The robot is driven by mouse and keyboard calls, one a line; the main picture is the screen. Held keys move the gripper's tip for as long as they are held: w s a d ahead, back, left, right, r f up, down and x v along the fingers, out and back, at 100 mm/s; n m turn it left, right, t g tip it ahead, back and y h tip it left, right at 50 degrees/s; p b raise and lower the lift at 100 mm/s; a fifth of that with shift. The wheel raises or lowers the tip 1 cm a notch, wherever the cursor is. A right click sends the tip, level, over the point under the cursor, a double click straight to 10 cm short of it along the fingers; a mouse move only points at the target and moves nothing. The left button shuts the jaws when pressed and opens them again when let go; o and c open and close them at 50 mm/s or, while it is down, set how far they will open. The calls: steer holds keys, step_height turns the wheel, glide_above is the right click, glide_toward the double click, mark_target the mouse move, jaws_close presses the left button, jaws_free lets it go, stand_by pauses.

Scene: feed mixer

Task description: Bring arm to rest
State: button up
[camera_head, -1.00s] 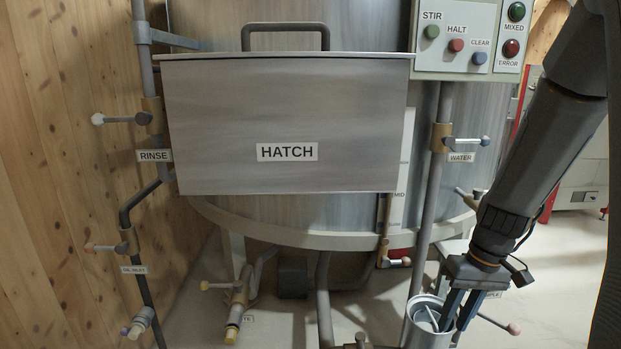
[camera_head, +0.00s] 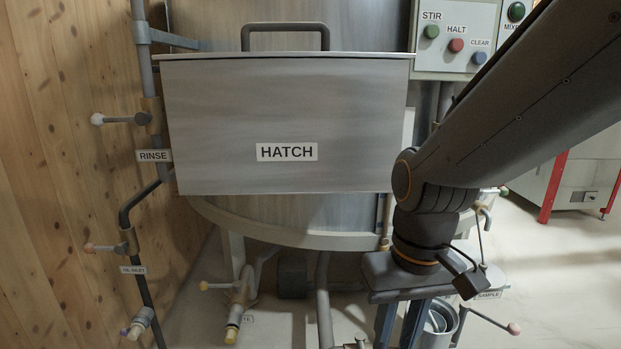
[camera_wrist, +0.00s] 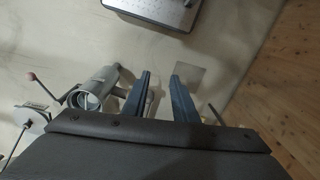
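My gripper (camera_head: 399,330) hangs down in front of the mixer in the head view, with its fingertips cut off by the bottom edge. In the wrist view, my gripper (camera_wrist: 160,80) has its two blue fingers apart, with only floor showing between them. The cup's round opening shows left of the fingers in the wrist view (camera_wrist: 92,98). My arm crosses the right side of the head view and hides part of the panel and the water pipe.
The mixer's closed hatch (camera_head: 285,125) is left of my arm. The button panel (camera_head: 452,40) is above. A sample valve handle (camera_head: 513,328) sticks out right of the cup. Pipes and valves line the wooden wall (camera_head: 60,180). Floor (camera_head: 555,265) is clear at the right.

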steer(key=s+d+r+m+p, duration=0.1)
steer(key=d+r+p, duration=0.5)
steer(key=p, duration=0.7)
steer(key=shift+d+r+m+h+p, duration=0.3)
steer(key=shift+r+m, duration=0.1)
steer(key=shift+r, duration=0.1)
